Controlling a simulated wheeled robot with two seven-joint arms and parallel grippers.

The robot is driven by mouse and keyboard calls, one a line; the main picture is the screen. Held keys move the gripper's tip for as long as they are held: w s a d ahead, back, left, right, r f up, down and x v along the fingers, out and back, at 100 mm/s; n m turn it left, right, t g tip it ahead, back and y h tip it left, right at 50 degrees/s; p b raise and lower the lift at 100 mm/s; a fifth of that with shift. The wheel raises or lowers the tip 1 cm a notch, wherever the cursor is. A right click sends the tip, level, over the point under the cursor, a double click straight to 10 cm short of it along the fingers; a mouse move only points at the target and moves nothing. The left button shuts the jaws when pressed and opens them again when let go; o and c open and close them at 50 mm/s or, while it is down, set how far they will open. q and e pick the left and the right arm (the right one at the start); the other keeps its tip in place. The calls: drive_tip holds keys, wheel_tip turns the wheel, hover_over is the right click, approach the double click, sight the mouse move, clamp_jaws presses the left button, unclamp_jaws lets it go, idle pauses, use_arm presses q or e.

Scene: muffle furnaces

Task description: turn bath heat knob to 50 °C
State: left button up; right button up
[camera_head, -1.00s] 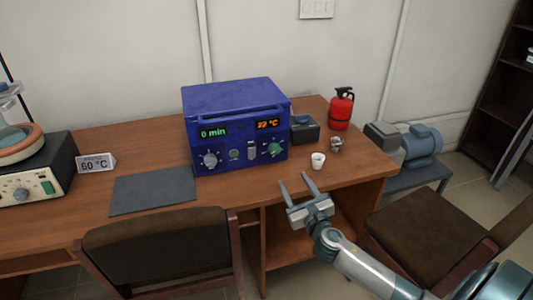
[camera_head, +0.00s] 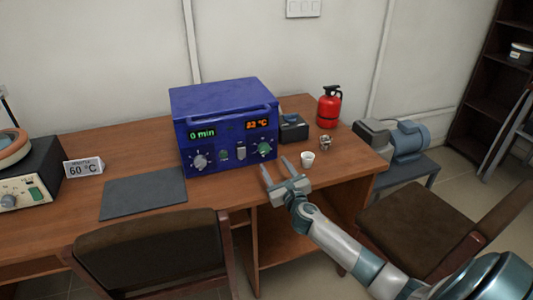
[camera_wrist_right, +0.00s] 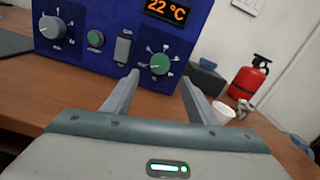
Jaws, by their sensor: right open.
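The blue bath box (camera_head: 225,105) stands on the wooden desk and shows "0 min" in green and a temperature in orange, which reads 22 °C in the right wrist view. The green heat knob (camera_head: 264,149) is at the right of its front panel. It also shows in the right wrist view (camera_wrist_right: 160,64), just ahead of my fingertips. A grey knob (camera_head: 200,161) sits at the left of the panel. My right gripper (camera_head: 276,170) is open and empty, in front of the green knob and apart from it. My left gripper is not in view.
A white cup (camera_head: 307,159) stands right of my right gripper, with a small metal item (camera_head: 326,143) behind it. A red extinguisher (camera_head: 329,107) stands at the back right. A grey mat (camera_head: 143,194) and a "60 °C" sign (camera_head: 83,168) lie to the left. Chairs stand in front.

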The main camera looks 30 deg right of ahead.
sight(265, 151)
drive_tip(key=x, duration=0.8)
drive_tip(key=shift+w, duration=0.35)
drive_tip(key=shift+c, duration=0.4)
drive_tip(key=c, duration=1)
